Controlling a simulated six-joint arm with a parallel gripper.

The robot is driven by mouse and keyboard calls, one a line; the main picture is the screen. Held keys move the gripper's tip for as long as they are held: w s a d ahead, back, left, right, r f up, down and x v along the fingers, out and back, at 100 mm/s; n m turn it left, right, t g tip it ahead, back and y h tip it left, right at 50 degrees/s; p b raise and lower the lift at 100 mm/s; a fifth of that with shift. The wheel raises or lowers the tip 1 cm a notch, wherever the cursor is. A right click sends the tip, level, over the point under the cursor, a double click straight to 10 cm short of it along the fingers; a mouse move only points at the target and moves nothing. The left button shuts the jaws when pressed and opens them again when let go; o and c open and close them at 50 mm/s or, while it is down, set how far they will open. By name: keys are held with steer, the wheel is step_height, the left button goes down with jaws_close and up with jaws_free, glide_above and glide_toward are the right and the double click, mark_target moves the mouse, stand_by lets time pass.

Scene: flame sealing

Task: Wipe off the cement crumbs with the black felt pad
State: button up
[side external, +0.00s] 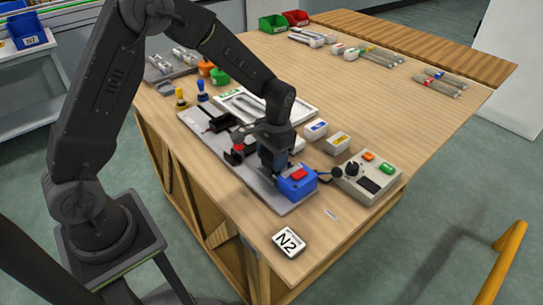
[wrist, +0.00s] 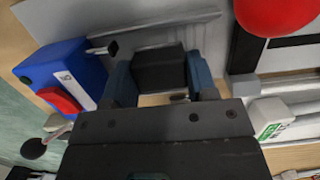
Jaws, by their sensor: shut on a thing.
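My gripper (wrist: 162,82) is shut on a black block, which looks like the black felt pad (wrist: 158,66), held between its two blue-grey fingers in the wrist view. In the side view my gripper (side external: 272,162) points down over the grey base plate (side external: 289,207), just left of the blue box with a red button (side external: 297,181). The pad is hidden or too dark to pick out there. I cannot tell whether it touches the plate. No cement crumbs can be made out in either view.
A red ball (side external: 237,139) stands close left of my gripper, and shows large in the wrist view (wrist: 275,14). A grey control box (side external: 366,180) stands to the right. Small white boxes (side external: 316,129) stand behind.

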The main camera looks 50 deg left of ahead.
steer(key=shift+d, duration=1.35)
steer(key=shift+a, duration=0.1)
steer(key=shift+a, duration=1.8)
steer(key=shift+d, duration=0.15)
steer(key=shift+d+f, duration=0.2)
steer(key=shift+d, duration=1.55)
steer(key=shift+s, duration=0.1)
